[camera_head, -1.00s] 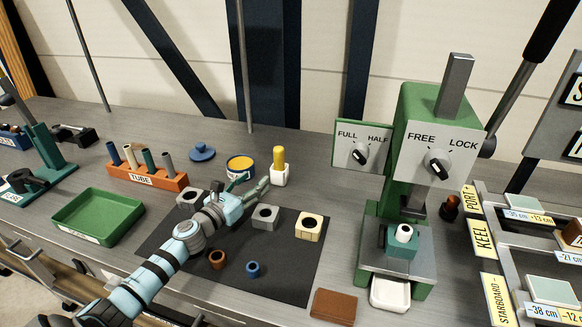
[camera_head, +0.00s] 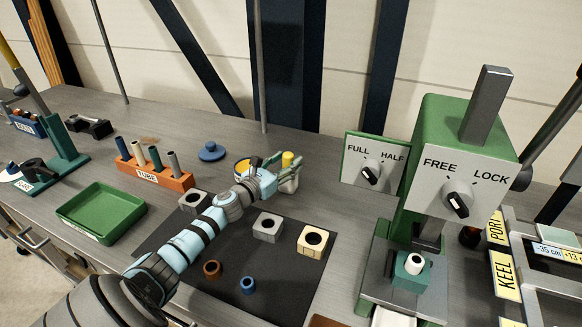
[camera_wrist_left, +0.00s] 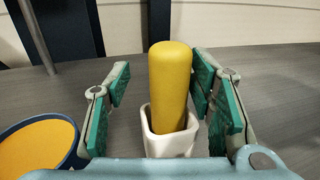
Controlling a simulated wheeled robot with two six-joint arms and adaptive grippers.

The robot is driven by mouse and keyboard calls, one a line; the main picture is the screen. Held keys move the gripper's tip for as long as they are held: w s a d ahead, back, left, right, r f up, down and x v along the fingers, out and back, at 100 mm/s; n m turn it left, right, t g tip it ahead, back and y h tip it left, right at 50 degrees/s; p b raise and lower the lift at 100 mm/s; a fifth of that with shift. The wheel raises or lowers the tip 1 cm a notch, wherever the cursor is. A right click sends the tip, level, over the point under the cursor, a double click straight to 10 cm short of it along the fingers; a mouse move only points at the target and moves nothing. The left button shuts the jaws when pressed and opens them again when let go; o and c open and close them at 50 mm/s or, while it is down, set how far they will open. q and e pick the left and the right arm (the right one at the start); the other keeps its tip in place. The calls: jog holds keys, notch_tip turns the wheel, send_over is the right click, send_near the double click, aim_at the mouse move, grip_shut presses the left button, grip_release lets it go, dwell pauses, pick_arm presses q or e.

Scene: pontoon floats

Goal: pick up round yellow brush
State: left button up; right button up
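The round yellow brush (camera_wrist_left: 170,85) stands upright in a small white square holder (camera_wrist_left: 170,143) in the left wrist view. In the head view the brush top (camera_head: 287,158) shows behind my gripper, with part of the white holder (camera_head: 289,184) below it. My left gripper (camera_wrist_left: 165,105) is open, with teal finger pads on both sides of the brush. The right pads are close to the brush or touching it; the left pads are clearly apart from it. The left gripper also shows in the head view (camera_head: 274,172). My right gripper is not in view.
A blue tin with yellow contents (camera_wrist_left: 38,150) stands left of the holder. A blue lid (camera_head: 211,152), an orange tube rack (camera_head: 155,176) and a green tray (camera_head: 101,213) lie farther left. A green press (camera_head: 445,165) stands to the right. Blocks sit on the dark mat (camera_head: 279,292).

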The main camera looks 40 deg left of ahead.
pick_arm(q)
jog(key=shift+d+r, duration=0.25)
jog(key=shift+d, duration=0.05)
jog(key=c, duration=0.6)
jog(key=shift+d, duration=0.1)
jog(key=c, duration=0.4)
jog(key=shift+w, duration=0.15)
